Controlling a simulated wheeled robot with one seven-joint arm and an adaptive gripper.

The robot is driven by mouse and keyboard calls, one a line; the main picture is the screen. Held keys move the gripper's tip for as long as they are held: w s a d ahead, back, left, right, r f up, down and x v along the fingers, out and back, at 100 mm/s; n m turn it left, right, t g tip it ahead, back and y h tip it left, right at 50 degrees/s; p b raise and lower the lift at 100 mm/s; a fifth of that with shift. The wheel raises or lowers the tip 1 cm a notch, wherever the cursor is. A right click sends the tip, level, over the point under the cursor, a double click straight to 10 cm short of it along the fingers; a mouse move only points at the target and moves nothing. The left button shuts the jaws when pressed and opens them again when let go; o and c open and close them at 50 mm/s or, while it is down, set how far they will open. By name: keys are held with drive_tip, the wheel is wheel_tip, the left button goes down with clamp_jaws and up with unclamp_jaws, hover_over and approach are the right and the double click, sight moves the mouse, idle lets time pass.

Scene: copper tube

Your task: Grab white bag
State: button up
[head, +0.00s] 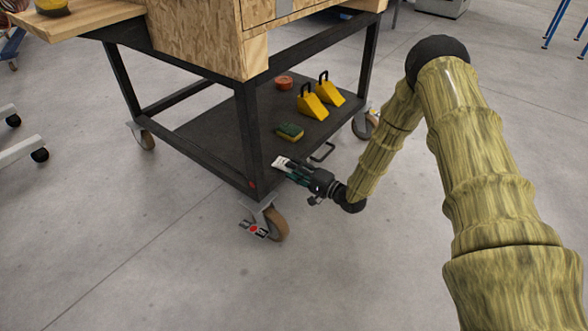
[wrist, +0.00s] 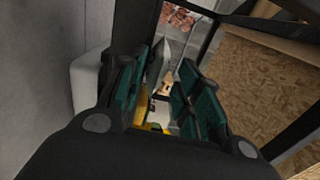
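A small white thing, which looks like the white bag (head: 280,162), shows at the tips of my gripper (head: 287,168) at the near edge of the cart's lower shelf. In the wrist view a pale, rounded shape (wrist: 87,75), probably the same bag, lies to the left of and behind the left finger, and a pale strip shows beside that finger's inner side. The fingers of my gripper (wrist: 165,90) stand apart with a visible gap. I cannot tell whether part of the bag is between them. Most of the bag is hidden by the gripper.
The dark lower shelf (head: 215,130) holds a green-yellow sponge (head: 290,131), two yellow wedges with black handles (head: 312,103) and an orange-red round item (head: 284,82). A cart leg (head: 250,135) stands close left of my gripper. A wooden box (head: 200,35) is above. Floor in front is clear.

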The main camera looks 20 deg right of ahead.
clamp_jaws()
wheel_tip(320, 180, up, 3)
drive_tip(key=shift+f+p, duration=0.2)
drive_tip(key=shift+p, duration=0.85)
drive_tip(key=s+d+r+p, duration=0.5)
drive_tip(key=s+d+p, duration=0.3)
drive_tip(key=s, duration=0.3)
drive_tip(key=shift+d+p, duration=0.3)
